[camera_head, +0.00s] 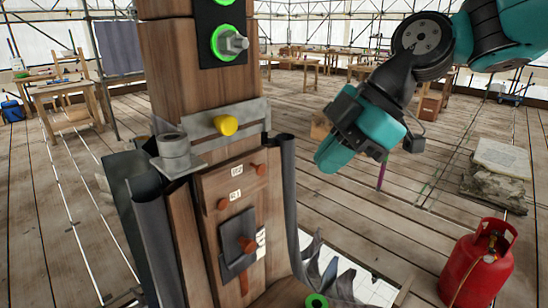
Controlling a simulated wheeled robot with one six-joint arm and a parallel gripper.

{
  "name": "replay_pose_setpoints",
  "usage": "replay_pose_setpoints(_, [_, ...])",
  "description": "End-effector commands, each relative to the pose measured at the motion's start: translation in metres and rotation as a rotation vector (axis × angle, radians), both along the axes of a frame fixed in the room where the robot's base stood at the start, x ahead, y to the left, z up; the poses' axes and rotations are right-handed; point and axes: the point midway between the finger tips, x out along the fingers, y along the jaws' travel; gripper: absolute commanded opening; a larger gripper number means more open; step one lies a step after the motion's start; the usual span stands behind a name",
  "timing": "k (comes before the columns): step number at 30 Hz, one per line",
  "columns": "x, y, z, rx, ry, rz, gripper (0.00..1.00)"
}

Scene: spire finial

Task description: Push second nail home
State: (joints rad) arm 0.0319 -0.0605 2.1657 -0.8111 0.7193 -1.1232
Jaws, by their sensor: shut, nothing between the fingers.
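The wooden spire post (190,90) stands upright left of centre, with a wooden panel (225,185) on its lower front. Two orange-brown nail heads stand out from the panel, an upper right nail (260,169) and a lower left nail (222,204). Small white labels lie beside them, too small to read surely. Another orange-brown head (247,244) sits on a dark plate (238,255) below. My gripper (326,163), teal and black, is shut and empty. It hangs in the air to the right of the panel, apart from the nails; its fingertips are seen from the side.
A yellow knob (226,125) sits on a grey metal band above the panel, and a green-ringed bolt (232,43) higher up. Curled grey sheets (290,200) flank the panel. A red gas cylinder (478,268) stands at lower right. Open plank floor lies between.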

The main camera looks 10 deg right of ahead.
Motion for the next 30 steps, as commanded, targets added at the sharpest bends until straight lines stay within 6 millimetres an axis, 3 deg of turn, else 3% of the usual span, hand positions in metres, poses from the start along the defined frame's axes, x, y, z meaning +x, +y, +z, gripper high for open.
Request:
replay_pose_setpoints(6, [0.030,-0.013,0.022,-0.001,-0.190,0.218,0.00])
replay_pose_setpoints(19, [0.035,-0.015,0.025,-0.004,-0.232,0.268,0.00])
replay_pose_setpoints(25, [0.037,-0.007,0.016,-0.001,-0.227,0.268,0.00])
replay_pose_setpoints(30, [0.041,0.012,-0.008,-0.001,-0.223,0.271,0.00])
